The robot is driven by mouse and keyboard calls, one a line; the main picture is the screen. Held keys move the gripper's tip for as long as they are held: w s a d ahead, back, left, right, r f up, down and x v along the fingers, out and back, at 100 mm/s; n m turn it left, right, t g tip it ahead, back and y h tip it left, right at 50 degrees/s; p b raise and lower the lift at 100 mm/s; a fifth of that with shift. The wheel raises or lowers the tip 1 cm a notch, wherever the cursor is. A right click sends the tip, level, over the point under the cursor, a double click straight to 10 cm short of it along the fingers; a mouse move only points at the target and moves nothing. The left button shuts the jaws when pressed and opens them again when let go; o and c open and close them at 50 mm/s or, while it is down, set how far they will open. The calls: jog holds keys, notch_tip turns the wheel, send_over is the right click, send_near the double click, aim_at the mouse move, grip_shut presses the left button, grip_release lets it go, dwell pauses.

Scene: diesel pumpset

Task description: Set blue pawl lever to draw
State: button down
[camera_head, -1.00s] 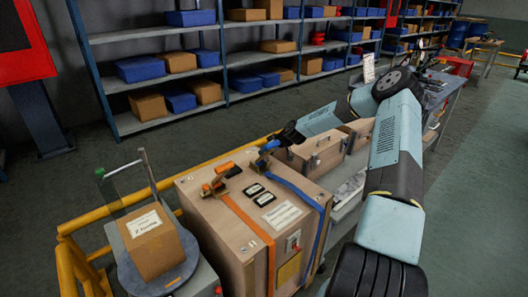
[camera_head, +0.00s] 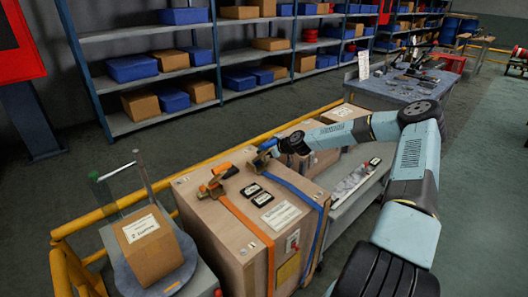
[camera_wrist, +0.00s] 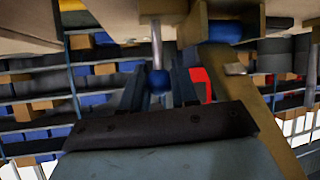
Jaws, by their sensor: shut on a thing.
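The blue pawl lever (camera_head: 264,157) sits on the blue strap (camera_head: 302,196) at the top back edge of a wooden crate (camera_head: 228,240). In the wrist view a blue ball knob (camera_wrist: 158,82) on a pale rod (camera_wrist: 156,45) stands between my fingers. My gripper (camera_head: 281,148) reaches the lever from the right in the head view. In the wrist view my gripper (camera_wrist: 157,92) is closed around the knob. The fingers hide part of the lever, so its exact setting cannot be told.
An orange ratchet lever (camera_head: 214,184) with an orange strap (camera_head: 250,224) sits beside it on the crate. A yellow rail (camera_head: 150,195) runs behind. A smaller labelled box (camera_head: 150,246) stands at left. Shelves (camera_head: 180,65) line the back wall.

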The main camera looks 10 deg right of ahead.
jog(key=shift+s+d+f, duration=0.1)
jog(key=shift+s+f, duration=0.05)
jog(key=shift+f, duration=0.05)
jog(key=c, duration=1.2)
grip_release()
jog(key=o, duration=0.3)
jog(key=shift+r, duration=0.1)
jog(key=shift+s+d+r, duration=0.25)
jog(key=shift+d+r, duration=0.05)
jog(key=shift+d, duration=0.05)
jog(key=v, duration=1.2)
jog(key=shift+s+d+r, duration=0.1)
jog(key=shift+s+r, duration=0.1)
